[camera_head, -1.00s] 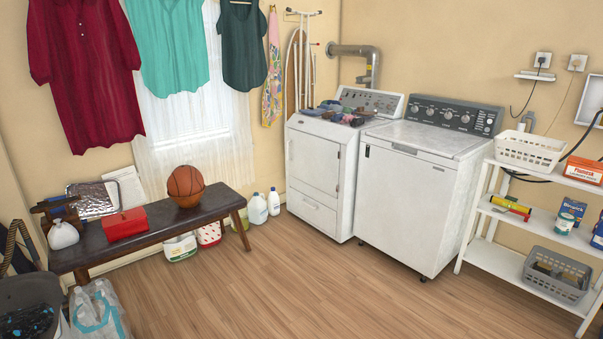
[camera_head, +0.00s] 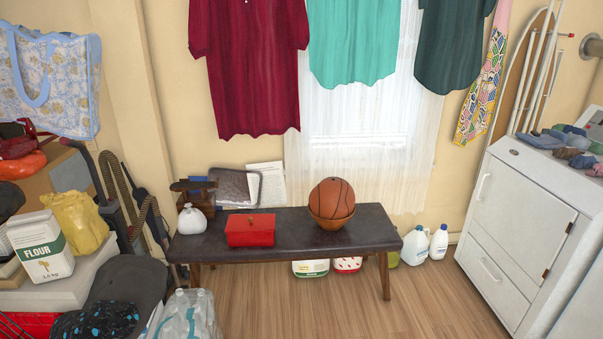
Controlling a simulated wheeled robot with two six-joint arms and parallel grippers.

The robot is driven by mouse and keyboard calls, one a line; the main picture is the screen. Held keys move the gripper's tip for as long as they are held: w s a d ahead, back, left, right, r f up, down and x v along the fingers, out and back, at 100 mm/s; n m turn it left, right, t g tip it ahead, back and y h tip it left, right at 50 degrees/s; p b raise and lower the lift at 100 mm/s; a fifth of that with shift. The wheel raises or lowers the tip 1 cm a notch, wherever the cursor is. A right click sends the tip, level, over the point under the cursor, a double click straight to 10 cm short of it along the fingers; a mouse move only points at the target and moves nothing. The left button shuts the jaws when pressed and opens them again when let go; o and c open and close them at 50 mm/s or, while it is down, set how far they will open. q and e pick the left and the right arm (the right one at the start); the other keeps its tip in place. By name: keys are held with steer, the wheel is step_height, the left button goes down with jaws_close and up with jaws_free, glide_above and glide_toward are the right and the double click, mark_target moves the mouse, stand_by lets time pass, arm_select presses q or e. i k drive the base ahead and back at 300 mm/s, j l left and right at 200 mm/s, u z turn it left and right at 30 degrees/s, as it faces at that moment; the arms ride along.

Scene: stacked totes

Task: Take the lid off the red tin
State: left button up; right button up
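The red tin (camera_head: 250,236) sits on the dark bench (camera_head: 287,252), left of its middle. It is a box shape with a red lid (camera_head: 250,222) on top, which appears closed, with a small knob or handle. Neither of my grippers shows in the head view.
A basketball (camera_head: 332,198) rests in a bowl on the bench, right of the tin. A white bag (camera_head: 192,219) is left of it. Bottles and tubs stand under and beside the bench. Clutter fills the left, a white dryer (camera_head: 515,225) the right.

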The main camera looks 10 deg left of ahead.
mark_target(236, 224)
steer(key=i+l+u, duration=0.1)
steer(key=i+u, duration=0.25)
steer(key=i, duration=0.2)
steer(key=i+l+u, duration=0.35)
steer(key=i, duration=0.2)
steer(key=i+l+u, duration=0.3)
steer(key=i, duration=0.2)
